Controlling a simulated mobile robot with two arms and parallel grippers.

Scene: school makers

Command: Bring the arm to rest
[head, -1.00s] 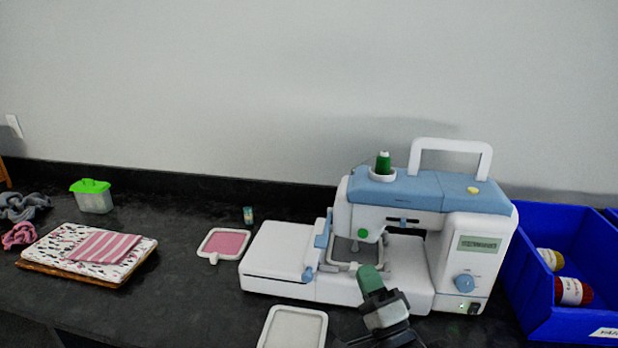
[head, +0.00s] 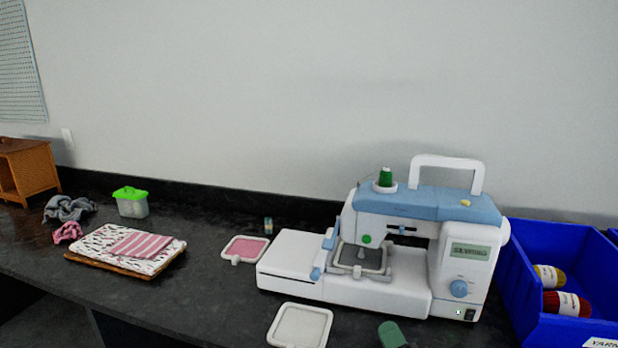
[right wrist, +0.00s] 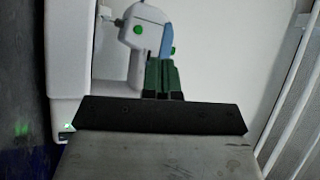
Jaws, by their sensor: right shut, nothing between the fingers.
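My right gripper (head: 391,334) shows only as a green fingertip at the bottom edge of the head view, in front of the sewing machine (head: 390,290) and apart from it. In the right wrist view the green fingers of the right gripper (right wrist: 162,75) are together with nothing between them. Part of the white and blue machine (right wrist: 135,45) stands beyond them. The rest of the right arm is hidden below the head view. My left gripper is not in view.
A grey hoop (head: 362,259) is on the machine. A white hoop (head: 273,328) and a pink hoop (head: 230,250) lie left of it. Blue bins (head: 560,245) with yarn stand at the right. Folded cloth (head: 100,240) and a green-lidded box (head: 131,206) are at the left.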

